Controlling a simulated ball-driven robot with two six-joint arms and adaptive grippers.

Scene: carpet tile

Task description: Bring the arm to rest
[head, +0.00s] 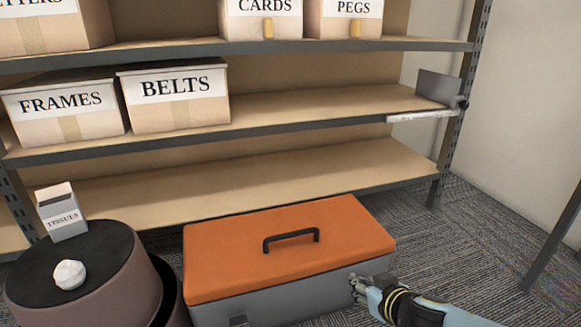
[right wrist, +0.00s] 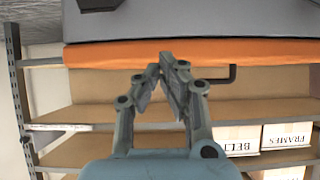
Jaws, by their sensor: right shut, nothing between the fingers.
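My right gripper (head: 358,287) is in the lower right of the head view, beside the right front of the grey toolbox with the orange lid (head: 230,258). In the right wrist view its two fingers (right wrist: 168,62) meet at the tips, shut and empty. The toolbox's orange lid (right wrist: 100,54) shows beyond the fingertips in that view. I cannot tell whether the gripper touches the box. My left gripper is not in view.
A metal shelf (head: 300,173) stands behind, with boxes labelled FRAMES (head: 62,122) and BELTS (head: 178,110). A dark round-topped stool (head: 100,250) at left bears a tissue box (head: 60,218) and a crumpled tissue (head: 69,274). Carpet at right (head: 480,235) is clear.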

